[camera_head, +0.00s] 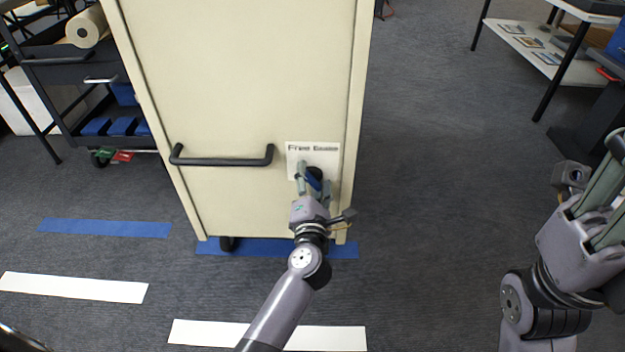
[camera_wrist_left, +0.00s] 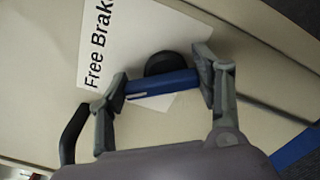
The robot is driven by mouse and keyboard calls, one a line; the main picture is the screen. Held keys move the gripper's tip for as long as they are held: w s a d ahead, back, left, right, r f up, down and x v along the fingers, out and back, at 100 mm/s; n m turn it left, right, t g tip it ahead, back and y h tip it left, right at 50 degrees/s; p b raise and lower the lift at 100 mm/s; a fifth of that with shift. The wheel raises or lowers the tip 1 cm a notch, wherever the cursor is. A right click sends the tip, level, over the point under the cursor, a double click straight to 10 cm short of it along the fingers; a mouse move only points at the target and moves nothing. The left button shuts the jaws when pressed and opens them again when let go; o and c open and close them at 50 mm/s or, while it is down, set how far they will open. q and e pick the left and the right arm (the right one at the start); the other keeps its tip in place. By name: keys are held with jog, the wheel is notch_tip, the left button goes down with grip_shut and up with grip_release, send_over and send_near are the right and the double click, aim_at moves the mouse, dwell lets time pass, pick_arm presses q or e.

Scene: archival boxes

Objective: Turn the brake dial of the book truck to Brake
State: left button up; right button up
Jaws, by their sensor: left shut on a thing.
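The book truck (camera_head: 235,100) is a tall cream cabinet with a white dial plate (camera_head: 326,152) low on its right side, printed "Free" and "Brake". The brake dial is a black round knob with a blue bar (camera_wrist_left: 165,84). My left gripper (camera_head: 313,180) is shut on the blue bar, one finger at each end, as the left wrist view (camera_wrist_left: 165,82) shows. A pale mark on the bar lies at the end towards the words, on the "Free" side. The fingers partly hide the dial in the head view. My right gripper (camera_head: 594,160) is open and empty at the right.
A black handle (camera_head: 222,161) sticks out left of the dial. Blue and white floor strips (camera_head: 75,287) lie around the truck's foot. A dark cart (camera_head: 60,70) stands at left, a table (camera_head: 530,45) at back right. The floor right of the truck is clear.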

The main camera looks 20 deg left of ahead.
pick_arm(q)
jog(key=shift+c, duration=0.9)
